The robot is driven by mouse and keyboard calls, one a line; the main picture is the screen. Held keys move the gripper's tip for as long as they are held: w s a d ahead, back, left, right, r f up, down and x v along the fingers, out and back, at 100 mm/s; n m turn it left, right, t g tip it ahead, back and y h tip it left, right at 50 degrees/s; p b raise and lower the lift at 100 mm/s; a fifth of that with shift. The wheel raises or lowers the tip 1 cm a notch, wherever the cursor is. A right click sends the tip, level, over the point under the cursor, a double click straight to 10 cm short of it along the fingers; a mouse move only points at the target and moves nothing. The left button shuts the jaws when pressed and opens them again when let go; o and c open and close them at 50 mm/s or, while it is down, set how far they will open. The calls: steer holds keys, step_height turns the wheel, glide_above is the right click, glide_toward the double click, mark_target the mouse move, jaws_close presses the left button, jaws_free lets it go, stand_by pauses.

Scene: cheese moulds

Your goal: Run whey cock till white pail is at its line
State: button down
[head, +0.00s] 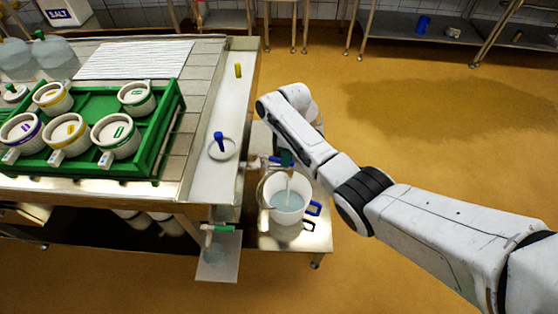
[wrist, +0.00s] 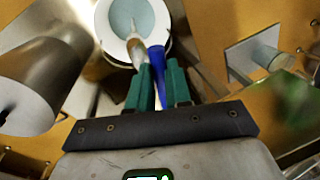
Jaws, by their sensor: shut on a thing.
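The white pail (head: 286,217) stands on a low metal stand beside the table, with pale bluish liquid in it. A thin stream runs into it from the whey cock, whose metal spout (wrist: 138,50) shows in the wrist view. The pail (wrist: 105,42) lies beyond the spout there. My gripper (wrist: 159,70) has its teal fingers shut on the cock's blue handle (wrist: 157,62). In the head view my gripper (head: 284,158) is just above the pail's far rim, and the handle is mostly hidden. I cannot make out the pail's line or the exact level.
A second cock with a green handle (head: 218,228) sits left, above a small plate (head: 218,272). A blue plug (head: 219,140) on a white disc and a yellow plug (head: 238,70) stand in the metal channel. A green tray (head: 174,112) holds several moulds. The floor at right is open.

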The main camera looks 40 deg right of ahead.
steer(key=shift+w+d+n+b, duration=0.3)
steer(key=shift+d+n+b, duration=0.05)
steer(key=shift+n, duration=0.25)
steer(key=c, duration=1.1)
jaws_free()
steer(key=shift+o, duration=0.2)
steer(key=shift+r, duration=0.1)
step_height(320, 180, up, 10)
steer(key=w+d, duration=0.1)
steer(key=shift+w+d+r, duration=0.2)
steer(key=shift+d, duration=0.1)
